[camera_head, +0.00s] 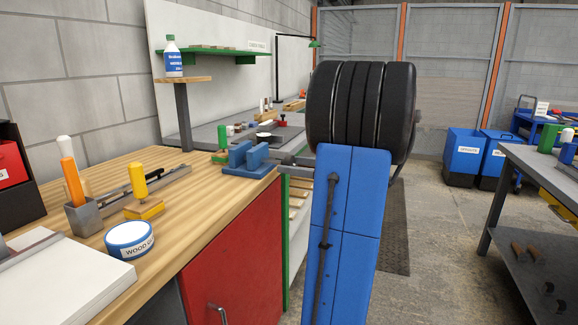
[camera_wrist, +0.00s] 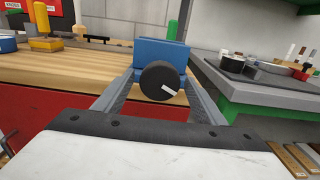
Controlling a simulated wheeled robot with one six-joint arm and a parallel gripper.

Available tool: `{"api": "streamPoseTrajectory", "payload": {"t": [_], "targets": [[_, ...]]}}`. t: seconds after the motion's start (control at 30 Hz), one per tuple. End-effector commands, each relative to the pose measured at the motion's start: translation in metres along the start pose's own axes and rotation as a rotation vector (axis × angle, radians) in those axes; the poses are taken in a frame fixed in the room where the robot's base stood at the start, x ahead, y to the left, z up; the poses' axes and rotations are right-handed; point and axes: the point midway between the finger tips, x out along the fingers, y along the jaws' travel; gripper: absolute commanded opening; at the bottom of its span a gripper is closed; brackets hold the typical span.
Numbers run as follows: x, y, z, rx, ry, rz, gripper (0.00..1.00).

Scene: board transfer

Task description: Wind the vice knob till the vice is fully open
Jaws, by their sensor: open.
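The blue vice (camera_head: 246,168) stands at the right edge of the wooden bench. Its two upright blue jaws show a narrow gap between them. In the wrist view the vice (camera_wrist: 160,52) is straight ahead, with its round black knob (camera_wrist: 153,78) facing me. A white mark on the knob runs from near its centre toward the lower right. My gripper (camera_wrist: 160,77) is open, with one grey finger on each side of the knob; I cannot tell whether either touches it. In the head view the gripper (camera_head: 284,162) reaches the bench edge from the right, and the knob is hidden.
The wooden bench (camera_head: 100,180) holds a wood glue tin (camera_head: 130,238), a yellow-handled tool (camera_head: 139,182) and a grey holder with handles (camera_head: 84,217). A red cabinet front (camera_head: 240,255) lies below. A grey workbench (camera_wrist: 262,95) stands close on the right in the wrist view.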

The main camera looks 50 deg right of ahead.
Motion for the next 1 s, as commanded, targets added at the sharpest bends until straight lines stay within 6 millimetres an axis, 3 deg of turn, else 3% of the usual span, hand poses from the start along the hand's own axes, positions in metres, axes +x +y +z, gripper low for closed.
{"api": "streamPoseTrajectory", "payload": {"t": [0.2, 0.47, 0.5, 0.67, 1.0], "targets": [[0.0119, 0.0006, -0.0001, 0.0, 0.001, 0.001, 0.64], [0.0126, 0.0003, -0.0001, 0.0, 0.0, 0.0, 0.64], [0.0126, 0.0003, 0.0, 0.0, 0.0, 0.0, 0.62], [0.0125, 0.0003, 0.0, 0.0, 0.0, 0.0, 0.24], [0.0124, 0.0002, 0.0, -0.032, 0.0, 0.0, 0.24]]}}
